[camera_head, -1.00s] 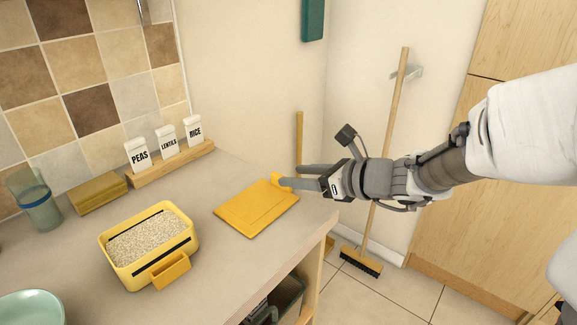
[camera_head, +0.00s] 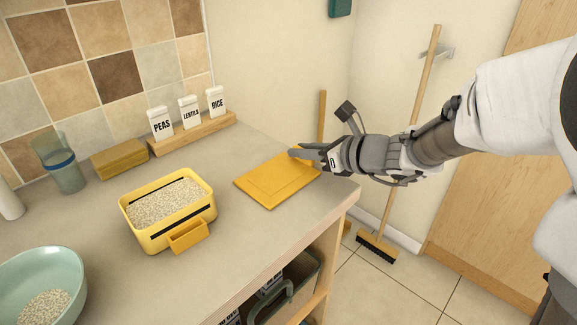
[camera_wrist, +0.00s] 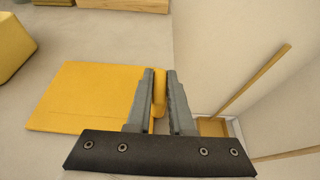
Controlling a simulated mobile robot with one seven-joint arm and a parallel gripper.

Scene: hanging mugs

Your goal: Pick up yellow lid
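The yellow lid (camera_head: 275,182) is a flat rectangular panel at the right end of the counter. It appears to lie flat on the surface. In the wrist view the lid (camera_wrist: 90,98) spreads to the left, with its raised tab (camera_wrist: 159,88) between the fingers. My gripper (camera_head: 302,153) is at the lid's far right edge. In the wrist view my gripper (camera_wrist: 160,90) has its two fingers close against both sides of the tab, shut on it. In the head view the fingers partly hide the tab.
A yellow box of grain (camera_head: 168,212) stands left of the lid. A green bowl (camera_head: 45,278) is at the front left. Labelled jars (camera_head: 190,112) stand on a wooden rack along the wall. A broom (camera_head: 412,120) leans beyond the counter's right end.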

